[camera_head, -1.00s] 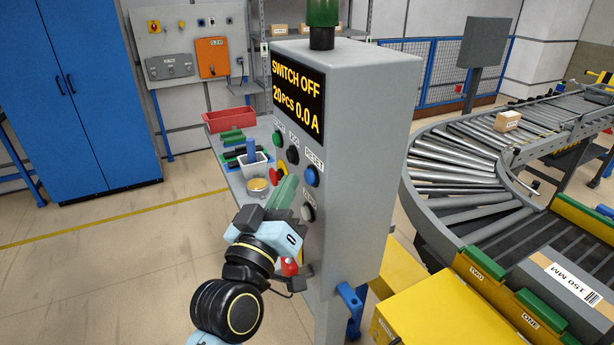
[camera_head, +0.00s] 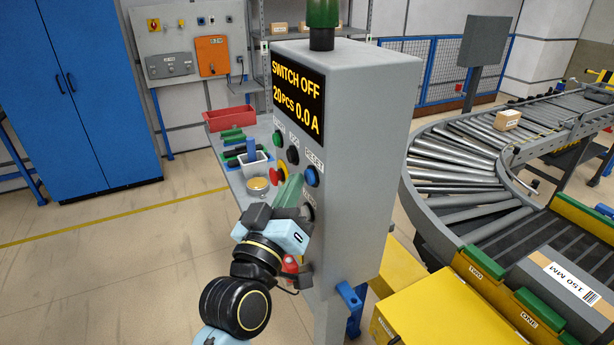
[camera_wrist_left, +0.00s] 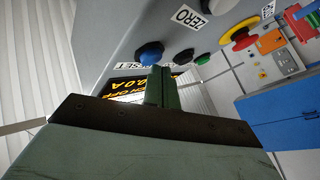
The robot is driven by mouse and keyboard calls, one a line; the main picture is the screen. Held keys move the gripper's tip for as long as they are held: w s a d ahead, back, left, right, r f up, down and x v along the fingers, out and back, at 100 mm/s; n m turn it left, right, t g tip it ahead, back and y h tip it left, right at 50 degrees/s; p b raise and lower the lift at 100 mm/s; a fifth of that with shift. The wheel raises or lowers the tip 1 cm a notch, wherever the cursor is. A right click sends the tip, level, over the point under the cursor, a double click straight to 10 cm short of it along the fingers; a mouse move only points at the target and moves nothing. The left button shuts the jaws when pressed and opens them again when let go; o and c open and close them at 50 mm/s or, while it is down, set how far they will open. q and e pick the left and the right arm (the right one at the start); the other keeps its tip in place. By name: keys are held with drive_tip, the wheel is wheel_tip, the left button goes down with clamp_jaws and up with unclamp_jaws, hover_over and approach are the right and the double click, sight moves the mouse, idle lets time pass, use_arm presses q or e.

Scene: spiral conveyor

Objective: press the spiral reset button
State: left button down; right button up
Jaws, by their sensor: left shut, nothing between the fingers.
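The blue button labelled RESET (camera_head: 312,176) is on the front of a grey control cabinet (camera_head: 365,150), right of a black button. My left gripper (camera_head: 290,190) is shut and empty, its green fingers pointing up in front of the panel. The fingertips appear just left of and below the blue button; I see no contact. In the left wrist view the blue button (camera_wrist_left: 150,53) shows just beyond and slightly left of the shut fingertips (camera_wrist_left: 162,75). The gripper partly covers a lower knob. My right gripper is not in view.
A red stop button (camera_head: 278,175) with a yellow collar and a green button (camera_head: 278,139) are on the same panel. The display (camera_head: 297,98) reads SWITCH OFF, 20PCS, 0.0 A. A roller conveyor (camera_head: 460,150) curves at the right. Open floor lies left.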

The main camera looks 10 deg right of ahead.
use_arm(q)
drive_tip(key=shift+w+d, duration=0.1)
drive_tip(key=shift+d, duration=0.25)
idle(0.3)
drive_tip(key=shift+a, duration=0.1)
drive_tip(key=shift+s+a+p, duration=0.25)
drive_tip(key=shift+a+p, duration=0.2)
drive_tip(key=shift+a, duration=0.25)
drive_tip(key=shift+a, duration=0.1)
drive_tip(key=a, duration=0.1)
drive_tip(key=s+a, duration=0.1)
drive_tip(key=a, duration=0.1)
drive_tip(key=a+p, duration=0.1)
drive_tip(key=shift+s+a, duration=0.25)
drive_tip(key=shift+a, duration=0.05)
idle(0.6)
